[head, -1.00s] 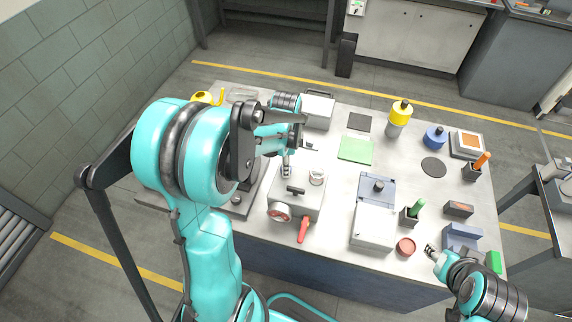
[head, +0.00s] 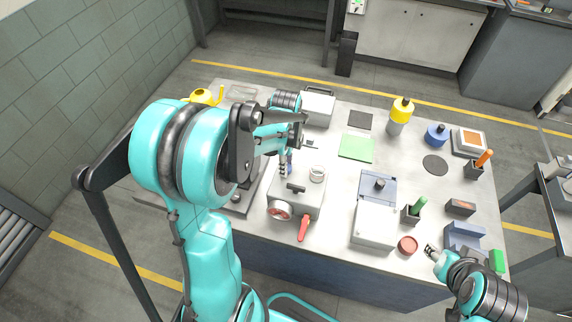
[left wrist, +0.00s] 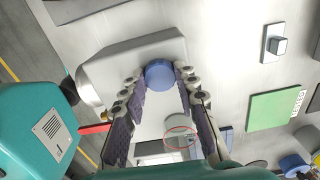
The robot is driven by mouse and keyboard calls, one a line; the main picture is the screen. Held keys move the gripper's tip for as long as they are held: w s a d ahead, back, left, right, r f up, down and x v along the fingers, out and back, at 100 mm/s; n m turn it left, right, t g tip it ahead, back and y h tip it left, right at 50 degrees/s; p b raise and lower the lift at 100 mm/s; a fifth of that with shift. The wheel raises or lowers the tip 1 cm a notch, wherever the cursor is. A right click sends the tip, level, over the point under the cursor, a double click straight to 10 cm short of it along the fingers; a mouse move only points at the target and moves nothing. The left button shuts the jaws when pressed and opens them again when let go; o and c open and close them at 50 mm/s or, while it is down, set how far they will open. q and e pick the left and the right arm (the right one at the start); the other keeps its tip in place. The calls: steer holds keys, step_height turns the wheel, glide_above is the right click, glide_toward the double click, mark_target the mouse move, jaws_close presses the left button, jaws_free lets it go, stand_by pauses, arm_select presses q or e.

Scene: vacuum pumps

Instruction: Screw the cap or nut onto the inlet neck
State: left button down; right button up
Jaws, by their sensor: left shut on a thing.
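The grey pump (head: 312,205) stands on the table in the head view, with a round front fitting, a red lever and a pale ring on its top. My left gripper (head: 287,168) is at the pump's top, left of the pale ring (head: 317,173). In the left wrist view its fingers (left wrist: 160,85) are shut on a round blue cap (left wrist: 159,74), beside the grey pump body (left wrist: 125,62). The cap hides what is under it, so I cannot see the inlet neck or any thread contact. My right gripper (head: 430,250) is at the lower right, small and apart from the pump.
A grey-blue box (head: 375,228) stands right of the pump, near a red round dish (head: 407,245). A green mat (head: 357,149) lies behind, and a yellow-topped bottle (head: 400,112) stands at the back. The table between pump and box is clear.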

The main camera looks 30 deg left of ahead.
arm_select(q)
steer(key=m, duration=0.7)
steer(key=shift+b, duration=0.35)
steer(key=m, duration=0.6)
steer(key=shift+b, duration=0.3)
steer(key=c, duration=1.1)
jaws_free()
steer(key=shift+o, duration=0.2)
steer(key=shift+r, duration=0.1)
step_height(320, 180, up, 5)
steer(key=p, duration=0.4)
